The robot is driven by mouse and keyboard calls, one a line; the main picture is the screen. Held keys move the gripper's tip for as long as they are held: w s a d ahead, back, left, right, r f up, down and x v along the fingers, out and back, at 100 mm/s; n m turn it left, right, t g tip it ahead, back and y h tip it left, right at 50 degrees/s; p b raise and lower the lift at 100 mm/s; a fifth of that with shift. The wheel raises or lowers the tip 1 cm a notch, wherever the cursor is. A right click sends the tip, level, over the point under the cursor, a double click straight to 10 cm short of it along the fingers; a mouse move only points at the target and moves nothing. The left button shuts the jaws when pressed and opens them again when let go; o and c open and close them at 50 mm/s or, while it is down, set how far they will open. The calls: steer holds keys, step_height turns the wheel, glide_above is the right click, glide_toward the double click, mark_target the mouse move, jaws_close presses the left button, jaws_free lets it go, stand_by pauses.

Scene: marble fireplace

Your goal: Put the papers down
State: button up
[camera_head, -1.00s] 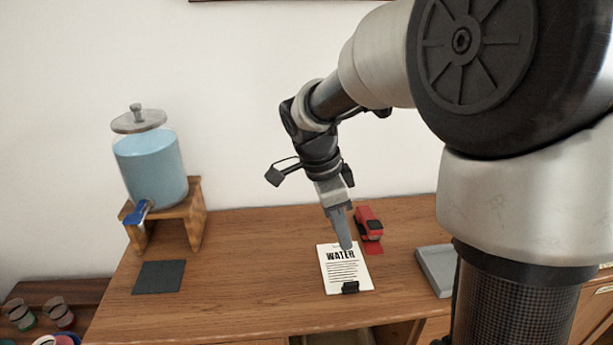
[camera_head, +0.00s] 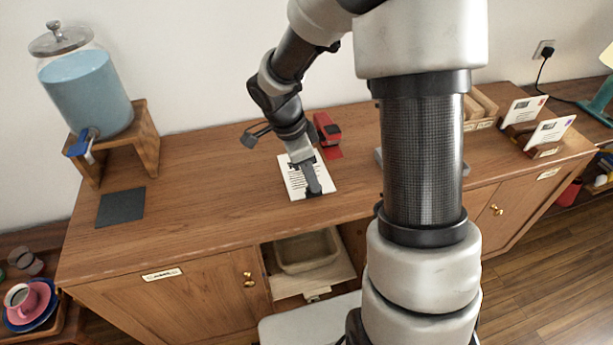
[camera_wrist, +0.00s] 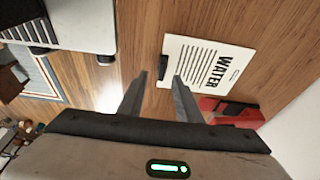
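My gripper (camera_head: 315,189) is over the clip end of the papers in the head view and hides part of the print and most of the clip. In the wrist view my gripper (camera_wrist: 159,78) has its two fingers apart with nothing between them. The papers lie beyond the fingertips, and I see no grip on them.
A red stapler (camera_head: 327,132) lies just behind the papers. A dispenser of blue liquid (camera_head: 88,92) stands on a wooden stand (camera_head: 150,140) at left, with a dark square mat (camera_head: 120,206) before it. Letter holders (camera_head: 545,151) are at right. The top between mat and papers is clear.

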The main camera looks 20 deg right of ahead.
steer(key=x, duration=0.4)
steer(key=shift+w+a+f, duration=0.15)
steer(key=shift+a, duration=0.05)
jaws_close()
step_height(320, 180, up, 10)
steer(key=p, duration=0.1)
